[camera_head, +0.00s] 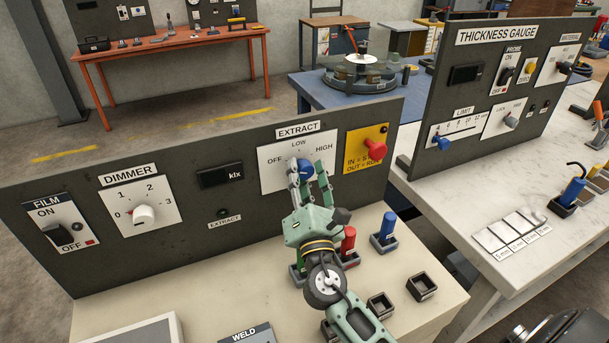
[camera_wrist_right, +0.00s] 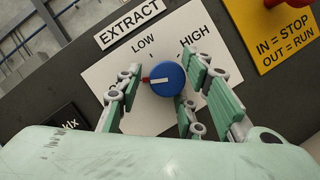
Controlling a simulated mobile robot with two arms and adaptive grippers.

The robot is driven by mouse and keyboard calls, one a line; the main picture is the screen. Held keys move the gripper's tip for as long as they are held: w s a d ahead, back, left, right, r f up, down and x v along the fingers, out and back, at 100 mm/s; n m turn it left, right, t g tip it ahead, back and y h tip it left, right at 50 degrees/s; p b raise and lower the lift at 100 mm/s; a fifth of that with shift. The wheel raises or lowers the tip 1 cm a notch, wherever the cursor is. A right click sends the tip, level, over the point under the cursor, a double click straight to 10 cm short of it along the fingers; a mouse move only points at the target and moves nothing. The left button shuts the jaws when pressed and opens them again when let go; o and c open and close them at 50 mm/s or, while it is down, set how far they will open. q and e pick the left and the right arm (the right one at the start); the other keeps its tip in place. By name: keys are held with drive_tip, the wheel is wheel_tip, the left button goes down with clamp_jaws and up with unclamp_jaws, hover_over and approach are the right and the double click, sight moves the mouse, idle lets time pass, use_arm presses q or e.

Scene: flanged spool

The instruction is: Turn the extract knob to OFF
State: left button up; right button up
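The extract knob (camera_head: 305,167) is on the white dial plate of the nearer dark panel. In the wrist view, the blue knob (camera_wrist_right: 168,79) has a red-and-white pointer aimed left, away from the LOW and HIGH labels. The OFF label (camera_head: 273,162) is left of the knob in the head view; a finger hides that part of the plate in the wrist view. My right gripper (camera_head: 305,170) is at the knob, its fingers (camera_wrist_right: 165,85) spread on both sides, with gaps visible between them and the knob. Contact is not visible. My left gripper is out of view.
A red button (camera_head: 375,149) on a yellow plate sticks out right of the dial. The dimmer knob (camera_head: 144,215) and film switch (camera_head: 58,234) are to the left. Red (camera_head: 348,240) and blue (camera_head: 387,230) handled items stand in holders below the panel, close to my right arm.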

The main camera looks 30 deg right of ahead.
drive_tip(key=shift+o, duration=0.3)
drive_tip(key=shift+f, duration=0.1)
drive_tip(key=shift+s+f, duration=0.1)
drive_tip(key=shift+s, duration=0.1)
drive_tip(key=v, duration=1.1)
drive_tip(key=shift+s+a, duration=0.15)
drive_tip(key=shift+s, duration=0.15)
